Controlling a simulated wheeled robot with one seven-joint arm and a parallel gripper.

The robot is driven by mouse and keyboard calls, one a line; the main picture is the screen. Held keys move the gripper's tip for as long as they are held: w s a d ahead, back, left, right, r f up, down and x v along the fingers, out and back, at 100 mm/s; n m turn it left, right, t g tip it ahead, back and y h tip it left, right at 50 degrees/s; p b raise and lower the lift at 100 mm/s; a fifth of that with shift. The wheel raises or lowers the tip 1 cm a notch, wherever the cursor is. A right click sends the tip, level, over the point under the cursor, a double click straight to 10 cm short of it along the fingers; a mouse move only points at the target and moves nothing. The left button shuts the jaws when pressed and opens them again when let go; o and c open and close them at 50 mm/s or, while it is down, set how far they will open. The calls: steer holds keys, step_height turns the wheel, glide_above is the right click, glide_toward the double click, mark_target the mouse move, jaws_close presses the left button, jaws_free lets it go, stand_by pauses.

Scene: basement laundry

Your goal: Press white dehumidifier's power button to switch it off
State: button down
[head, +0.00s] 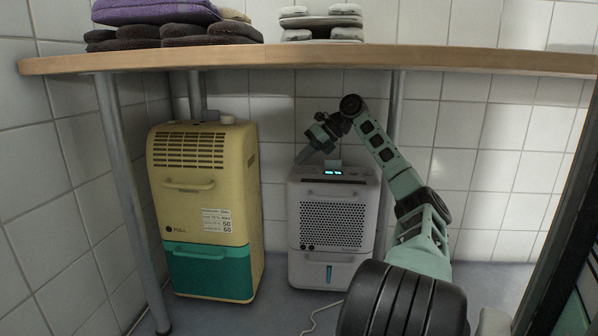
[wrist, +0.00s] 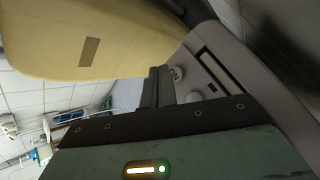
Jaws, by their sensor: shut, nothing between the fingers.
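The white dehumidifier (head: 332,225) stands on the floor under the wooden shelf, with a lit blue display (head: 332,172) on its top front. My gripper (head: 301,159) points down over the left end of its top. In the wrist view, my gripper's dark fingers (wrist: 159,76) are shut with nothing between them. The white dehumidifier's top (wrist: 214,49) shows there, with a round marked button (wrist: 177,74) just right of the fingertips. I cannot tell whether the fingertips touch the casing. The gripper body hides part of the panel.
A yellow and teal dehumidifier (head: 203,180) stands to the left, and its yellow side (wrist: 110,30) is close in the wrist view. The wooden shelf (head: 300,57) with folded towels is above my gripper. Metal legs (head: 128,190) and a white cord (head: 322,315) are nearby.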

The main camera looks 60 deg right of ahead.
steer(key=shift+f, duration=0.15)
steer(key=shift+f, duration=0.3)
steer(key=shift+f, duration=0.35)
stand_by(0.6)
stand_by(0.4)
steer(key=shift+r, duration=0.8)
steer(key=shift+r+p, duration=1.05)
steer(key=shift+r, duration=1.45)
